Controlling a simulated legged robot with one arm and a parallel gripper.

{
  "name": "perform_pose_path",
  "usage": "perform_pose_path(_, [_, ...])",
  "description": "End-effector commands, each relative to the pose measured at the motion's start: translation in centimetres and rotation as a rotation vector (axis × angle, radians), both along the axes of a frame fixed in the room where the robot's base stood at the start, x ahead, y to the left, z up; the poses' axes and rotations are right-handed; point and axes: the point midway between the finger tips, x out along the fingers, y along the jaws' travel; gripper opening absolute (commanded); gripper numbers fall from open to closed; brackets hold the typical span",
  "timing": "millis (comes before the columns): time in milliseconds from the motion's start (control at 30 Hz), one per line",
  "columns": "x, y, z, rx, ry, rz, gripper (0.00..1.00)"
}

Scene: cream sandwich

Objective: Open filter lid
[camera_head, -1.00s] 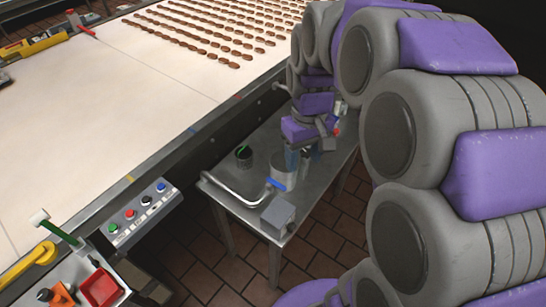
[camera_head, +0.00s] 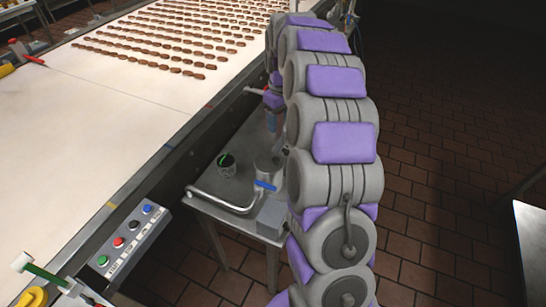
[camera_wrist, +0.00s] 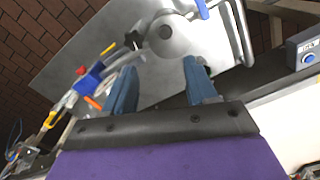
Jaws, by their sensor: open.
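The filter is a grey metal cylinder (camera_head: 268,168) on a steel table, with a blue-handled valve on its pipe. In the wrist view its round grey lid (camera_wrist: 166,35) faces me, beyond my fingertips. My gripper (camera_wrist: 160,72) is open and empty, its two blue fingers apart, with bare table top and the lid's near edge beyond the gap. In the head view my gripper's blue fingers show just behind the filter, partly hidden by my arm. I cannot tell whether the lid is latched.
The steel table (camera_head: 238,150) also holds a dark cup (camera_head: 226,163) with green inside and a bent pipe (camera_head: 222,203). A white conveyor (camera_head: 110,100) with rows of brown pieces runs alongside. A button panel (camera_head: 133,236) is at its edge.

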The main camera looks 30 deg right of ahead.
Motion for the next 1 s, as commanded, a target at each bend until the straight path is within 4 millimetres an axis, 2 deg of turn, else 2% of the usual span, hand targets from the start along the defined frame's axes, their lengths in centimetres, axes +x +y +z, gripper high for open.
perform_pose_path(333, [-0.1,2.5,-6.6,-0.021,0.006,0.003,0.57])
perform_pose_path(700, [-0.1,0.6,-13.6,-0.005,0.002,0.001,0.57])
perform_pose_path(833, [-0.1,0.8,-14.9,-0.005,0.004,0.001,0.57])
perform_pose_path(1000, [0.1,1.6,-15.5,-0.016,0.0,0.001,0.57])
